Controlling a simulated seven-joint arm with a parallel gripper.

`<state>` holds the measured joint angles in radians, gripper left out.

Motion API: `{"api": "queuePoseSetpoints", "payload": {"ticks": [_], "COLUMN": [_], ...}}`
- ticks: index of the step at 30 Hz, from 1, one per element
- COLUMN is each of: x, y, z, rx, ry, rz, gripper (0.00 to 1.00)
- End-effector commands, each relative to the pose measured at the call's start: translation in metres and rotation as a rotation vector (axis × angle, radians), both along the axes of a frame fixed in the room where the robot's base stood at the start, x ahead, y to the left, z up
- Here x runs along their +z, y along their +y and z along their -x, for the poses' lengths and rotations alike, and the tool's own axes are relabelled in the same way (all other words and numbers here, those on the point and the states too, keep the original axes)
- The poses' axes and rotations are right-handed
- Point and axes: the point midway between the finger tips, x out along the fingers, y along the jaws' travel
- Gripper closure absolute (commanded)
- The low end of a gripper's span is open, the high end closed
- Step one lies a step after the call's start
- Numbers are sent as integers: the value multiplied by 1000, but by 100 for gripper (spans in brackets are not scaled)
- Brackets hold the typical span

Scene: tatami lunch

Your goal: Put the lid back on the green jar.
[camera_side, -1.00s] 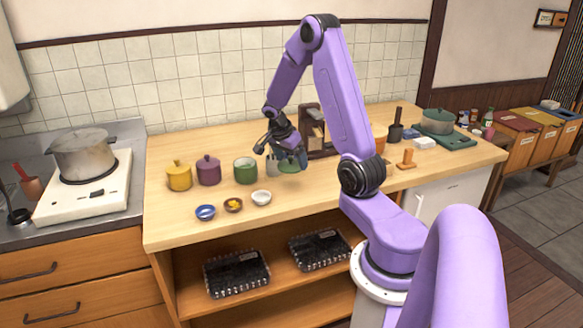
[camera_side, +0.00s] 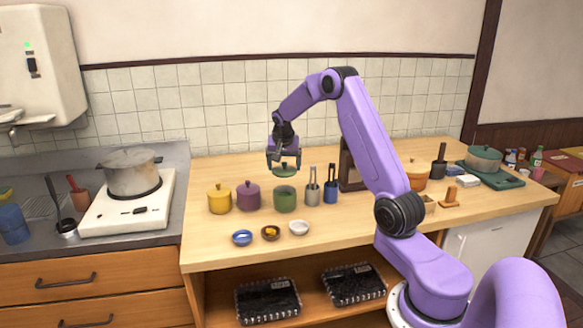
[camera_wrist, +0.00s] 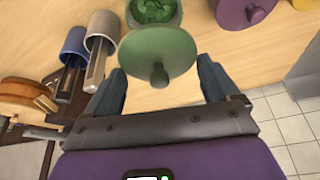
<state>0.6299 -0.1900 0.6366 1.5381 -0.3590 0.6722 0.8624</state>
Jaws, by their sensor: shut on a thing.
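The green jar (camera_side: 285,203) stands upright and open on the wooden counter. In the wrist view the jar (camera_wrist: 176,22) shows green contents at the top edge. My gripper (camera_side: 284,163) points down and is shut on the green lid (camera_side: 284,172), a round disc with a knob. The lid is held just above the jar's mouth, apart from it. In the wrist view the lid (camera_wrist: 150,48) sits between my fingers (camera_wrist: 160,78) and covers part of the jar. The exact finger contact is hard to see.
A purple jar (camera_side: 248,196) and a yellow jar (camera_side: 219,201) stand to the left. Utensil holders, grey (camera_side: 312,196) and blue (camera_side: 330,194), stand close on the right. Small bowls, including a white one (camera_side: 299,228), sit in front.

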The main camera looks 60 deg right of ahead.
Motion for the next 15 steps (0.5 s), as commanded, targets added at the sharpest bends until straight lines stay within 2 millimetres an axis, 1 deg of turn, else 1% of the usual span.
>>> {"api": "queuePoseSetpoints", "payload": {"ticks": [5,15], "x": [-11,-40], "y": [0,0], "z": [0,1], "rx": [2,1], "ry": [2,3], "rz": [0,0], "gripper": [42,42]}}
